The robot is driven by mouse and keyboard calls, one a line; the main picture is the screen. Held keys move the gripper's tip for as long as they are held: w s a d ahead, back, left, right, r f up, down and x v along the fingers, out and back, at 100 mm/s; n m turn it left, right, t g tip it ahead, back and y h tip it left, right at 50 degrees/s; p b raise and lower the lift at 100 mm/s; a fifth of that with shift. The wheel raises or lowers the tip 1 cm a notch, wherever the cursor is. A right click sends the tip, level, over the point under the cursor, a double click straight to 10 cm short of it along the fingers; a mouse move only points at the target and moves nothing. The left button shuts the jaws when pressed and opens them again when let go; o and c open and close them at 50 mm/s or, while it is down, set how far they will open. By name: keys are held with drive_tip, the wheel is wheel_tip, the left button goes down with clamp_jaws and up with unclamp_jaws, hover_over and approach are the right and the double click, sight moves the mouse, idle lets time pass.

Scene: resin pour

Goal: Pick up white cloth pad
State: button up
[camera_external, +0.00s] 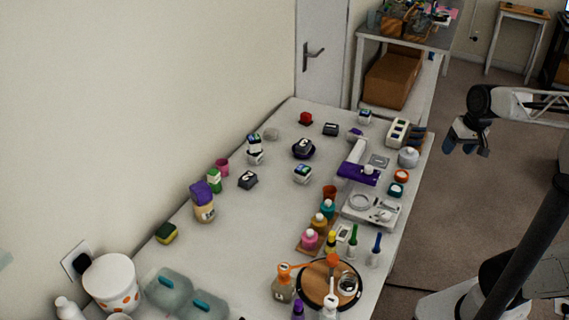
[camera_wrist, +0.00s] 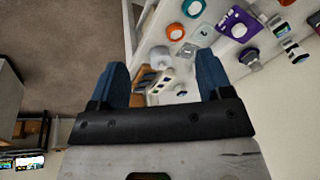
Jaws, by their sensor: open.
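My gripper (camera_external: 465,148) is open and empty, raised off the right side of the table. In the wrist view my gripper (camera_wrist: 163,72) shows two blue fingers spread wide with nothing held between them. A small pale flat square (camera_external: 379,160) lies near the table's right edge and is the closest match to the white cloth pad. It appears to be the light square in the wrist view (camera_wrist: 201,33). It is too small to tell whether it is cloth. My gripper is well apart from it.
Around the square stand a white round jar (camera_external: 408,158), a white rack (camera_external: 397,131), a purple-based device (camera_external: 357,174) and orange (camera_external: 401,176) and teal (camera_external: 397,190) lidded pots. Several bottles crowd the near right. The table's (camera_external: 291,225) middle is fairly clear.

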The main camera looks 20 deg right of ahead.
sight(271, 130)
drive_tip(key=w+a+f+m+y, duration=0.1)
drive_tip(key=w+a+m+y, duration=0.25)
drive_tip(key=w+a, duration=0.5)
drive_tip(key=w+a+f+m+t+y, duration=0.15)
drive_tip(key=w+a+m, duration=0.35)
drive_tip(key=w, duration=0.7)
drive_tip(key=w+a+m+y, duration=0.3)
drive_tip(key=w+a, duration=0.5)
drive_tip(key=w, duration=0.2)
drive_tip(key=w+a+f+m+t, duration=0.1)
drive_tip(key=w+a+f+m, duration=0.3)
drive_tip(key=w, duration=0.3)
drive_tip(key=w+a+f+m+t+y, duration=0.1)
drive_tip(key=w+a+f+m, duration=0.2)
drive_tip(key=w+a+f, duration=0.2)
drive_tip(key=w+a+f+m+t, duration=0.1)
drive_tip(key=w+a+f+m, duration=0.3)
drive_tip(key=w, duration=0.5)
drive_tip(key=shift+w+a+f+m+t+y, duration=0.1)
drive_tip(key=shift+w+a+f, duration=0.05)
drive_tip(key=shift+f, duration=0.3)
drive_tip(key=shift+w+a+f+m+t+y, duration=0.1)
drive_tip(key=shift+a+f+m+t, duration=0.05)
drive_tip(key=shift+f, duration=0.3)
drive_tip(key=shift+w+a+f+m+t+y, duration=0.1)
drive_tip(key=shift+w+a+f, duration=0.05)
drive_tip(key=shift+f, duration=0.3)
drive_tip(key=shift+w+a+f+m, duration=0.25)
drive_tip(key=shift+w+f+m, duration=0.05)
drive_tip(key=shift+f, duration=0.1)
